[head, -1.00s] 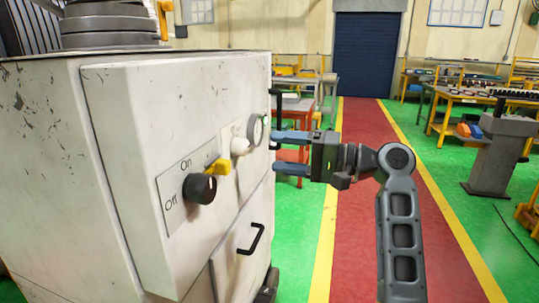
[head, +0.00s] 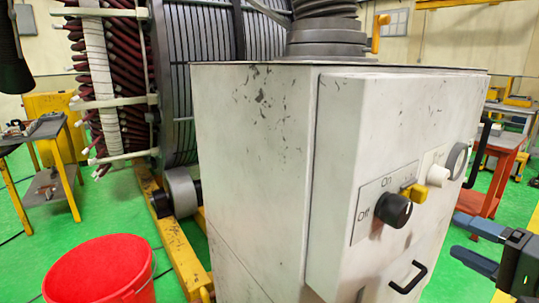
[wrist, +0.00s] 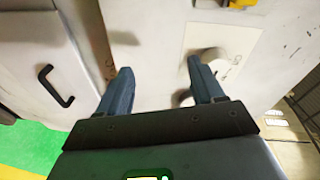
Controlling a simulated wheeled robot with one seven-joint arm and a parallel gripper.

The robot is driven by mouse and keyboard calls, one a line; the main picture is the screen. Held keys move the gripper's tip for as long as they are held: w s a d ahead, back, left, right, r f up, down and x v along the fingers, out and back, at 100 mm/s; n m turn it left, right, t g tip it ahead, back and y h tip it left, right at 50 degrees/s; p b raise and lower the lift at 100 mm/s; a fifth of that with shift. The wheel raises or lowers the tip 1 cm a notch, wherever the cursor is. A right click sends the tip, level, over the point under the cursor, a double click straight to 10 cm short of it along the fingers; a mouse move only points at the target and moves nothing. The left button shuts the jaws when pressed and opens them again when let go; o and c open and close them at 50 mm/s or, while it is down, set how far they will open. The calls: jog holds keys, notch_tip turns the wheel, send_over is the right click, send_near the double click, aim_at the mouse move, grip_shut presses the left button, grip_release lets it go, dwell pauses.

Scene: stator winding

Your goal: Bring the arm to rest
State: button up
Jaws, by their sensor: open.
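My gripper (head: 478,246) is at the right edge of the head view, its two blue fingers apart and nothing between them. It is beside the right side of a white control cabinet (head: 255,150). The cabinet's front has a black rotary knob (head: 394,209) between On and Off labels, with a yellow part at the knob. In the wrist view my gripper (wrist: 160,85) points at the cabinet's panel (wrist: 150,40), fingers open and empty. The knob (wrist: 207,58) shows there beside the right finger. Most of my arm is out of view.
A red bucket (head: 100,272) stands on the green floor at lower left. A large stator (head: 175,85) with dark red coils is behind it. A work table (head: 45,135) is at far left. A black handle (head: 408,277) sticks out of the cabinet's lower front.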

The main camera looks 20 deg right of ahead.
jog(key=s+a+f+n+g+h, duration=0.1)
jog(key=s+a+f+h, duration=0.1)
jog(key=s+a+f, duration=0.5)
jog(key=s+a+f+n+g+h, duration=0.1)
jog(key=s+a+f+g+h, duration=0.3)
jog(key=f, duration=0.6)
jog(key=s+a+r+n+t+y, duration=0.1)
jog(key=s+a+r+n, duration=0.2)
jog(key=s, duration=0.6)
jog(key=s+a+r+n+t+y, duration=0.1)
jog(key=s+a+r+n+t, duration=0.1)
jog(key=s+a+n, duration=0.5)
jog(key=s+a+r, duration=0.1)
jog(key=s, duration=0.2)
jog(key=shift+n, duration=0.3)
jog(key=shift+s+a+r+y, duration=0.1)
jog(key=shift+s+r+y, duration=0.1)
jog(key=shift+s+y, duration=0.1)
jog(key=shift+c, duration=0.3)
